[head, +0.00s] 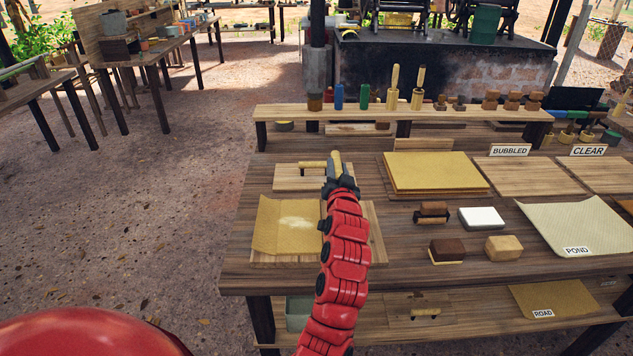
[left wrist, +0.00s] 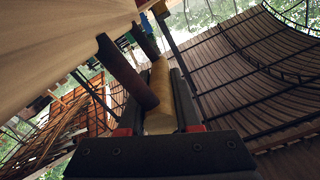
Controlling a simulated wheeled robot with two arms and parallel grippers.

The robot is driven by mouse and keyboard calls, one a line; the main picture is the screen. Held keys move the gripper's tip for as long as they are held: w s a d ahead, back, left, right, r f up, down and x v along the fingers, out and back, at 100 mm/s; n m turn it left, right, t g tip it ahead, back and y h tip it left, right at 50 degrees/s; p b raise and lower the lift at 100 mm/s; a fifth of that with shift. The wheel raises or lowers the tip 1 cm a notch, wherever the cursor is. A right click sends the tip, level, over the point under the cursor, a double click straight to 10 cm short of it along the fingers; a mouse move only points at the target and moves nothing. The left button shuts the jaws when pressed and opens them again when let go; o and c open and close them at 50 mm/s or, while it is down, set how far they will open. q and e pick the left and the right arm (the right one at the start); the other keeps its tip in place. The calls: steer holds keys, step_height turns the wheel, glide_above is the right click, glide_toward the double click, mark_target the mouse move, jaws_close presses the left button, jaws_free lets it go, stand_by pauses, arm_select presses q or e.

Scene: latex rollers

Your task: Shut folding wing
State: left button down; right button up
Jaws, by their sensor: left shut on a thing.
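On the near left of the bench, a tan folding piece (head: 268,222) lies on a wooden board. Its left part is set off by a crease, and a pale powdery patch lies right of it. The left wrist view shows this handle (left wrist: 160,85) between the fingers, beside a dark brown bar (left wrist: 126,72). A tan surface fills that view's upper left. My right gripper is not in view.
A smaller wooden board (head: 290,183) lies behind. A stack of yellow sheets (head: 432,171), a brown block (head: 446,249), a tan block (head: 503,247) and a white block (head: 482,218) lie to the right. A raised shelf (head: 330,112) with several upright tools runs along the back.

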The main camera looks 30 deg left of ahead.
arm_select(q)
steer(key=w+d+f+m+b, duration=0.8)
steer(key=d+f+m, duration=0.3)
steer(key=d, duration=0.2)
steer(key=shift+w+d+f+b, duration=0.2)
steer(key=shift+f+b, duration=0.2)
steer(key=shift+b, duration=0.3)
steer(key=c, duration=0.6)
jaws_free()
steer(key=shift+s, duration=0.1)
steer(key=b+v, duration=0.1)
steer(key=v, duration=1.6)
steer(key=shift+s, duration=0.2)
